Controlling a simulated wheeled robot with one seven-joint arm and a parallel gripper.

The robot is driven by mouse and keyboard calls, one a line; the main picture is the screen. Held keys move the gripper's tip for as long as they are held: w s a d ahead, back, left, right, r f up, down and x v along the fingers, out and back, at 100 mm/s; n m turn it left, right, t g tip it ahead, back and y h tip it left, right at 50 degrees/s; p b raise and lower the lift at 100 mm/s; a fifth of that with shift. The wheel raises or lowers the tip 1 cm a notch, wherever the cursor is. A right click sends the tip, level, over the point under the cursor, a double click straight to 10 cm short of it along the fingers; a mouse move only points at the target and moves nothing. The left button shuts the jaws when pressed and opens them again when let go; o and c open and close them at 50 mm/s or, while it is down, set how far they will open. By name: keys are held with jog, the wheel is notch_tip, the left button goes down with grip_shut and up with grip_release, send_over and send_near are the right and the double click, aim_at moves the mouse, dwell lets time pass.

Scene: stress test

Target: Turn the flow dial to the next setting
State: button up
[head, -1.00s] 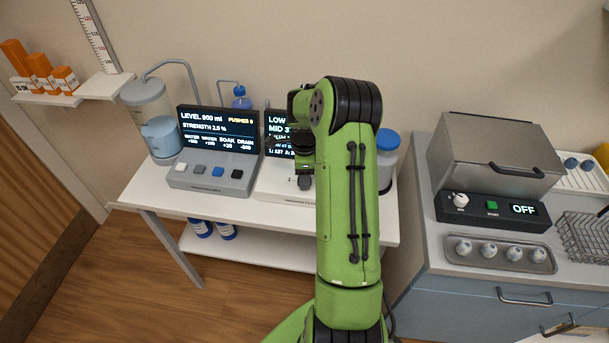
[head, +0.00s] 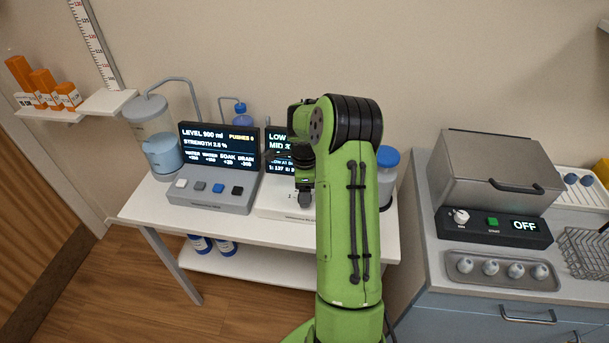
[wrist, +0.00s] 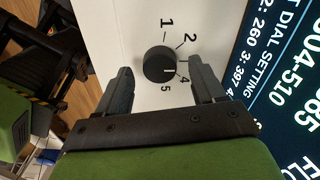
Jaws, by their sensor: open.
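The flow dial is a round black knob (wrist: 160,65) on a white panel (wrist: 140,25), with printed numbers around it; 1, 2, 4 and 5 are readable. A small pale mark shows on the knob's right part, but I cannot tell which number it points to. My gripper (wrist: 160,80) is open, with one dark finger on each side of the knob and gaps visible between. In the head view my gripper (head: 305,198) is over the white dial unit (head: 272,208), and the dial is hidden there. The unit's dark screen (head: 278,150) is partly covered by my arm.
A grey button console (head: 210,200) with a screen (head: 218,145) stands left of the dial unit. A clear water tank (head: 152,125) and a blue-capped bottle (head: 387,180) flank them. A steel box (head: 497,170) sits on the right counter.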

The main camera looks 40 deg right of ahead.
notch_tip(320, 180, up, 15)
jog(key=p, duration=0.2)
jog(key=shift+f+p, duration=0.2)
jog(key=shift+p, duration=0.1)
